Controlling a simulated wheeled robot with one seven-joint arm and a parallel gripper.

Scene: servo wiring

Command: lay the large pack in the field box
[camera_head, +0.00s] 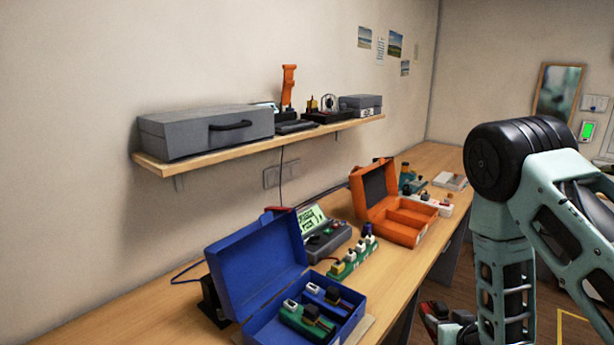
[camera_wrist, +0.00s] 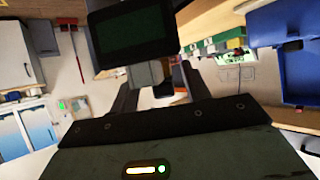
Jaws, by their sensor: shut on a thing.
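In the wrist view my gripper (camera_wrist: 157,74) is shut on a dark block with a dark green face (camera_wrist: 133,32), which looks like the large pack. A grey part of it sits between the fingers, and the block hangs clear of the table. An open orange box (camera_head: 402,234) with bare compartments stands further back. I cannot tell which is the field box.
A grey device with a lit screen (camera_head: 325,238) and a green strip of plugs (camera_head: 350,259) stand between the boxes. A power strip (camera_head: 432,203) lies beyond the orange box. A wall shelf (camera_head: 165,165) holding a grey case (camera_head: 200,131) overhangs the table.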

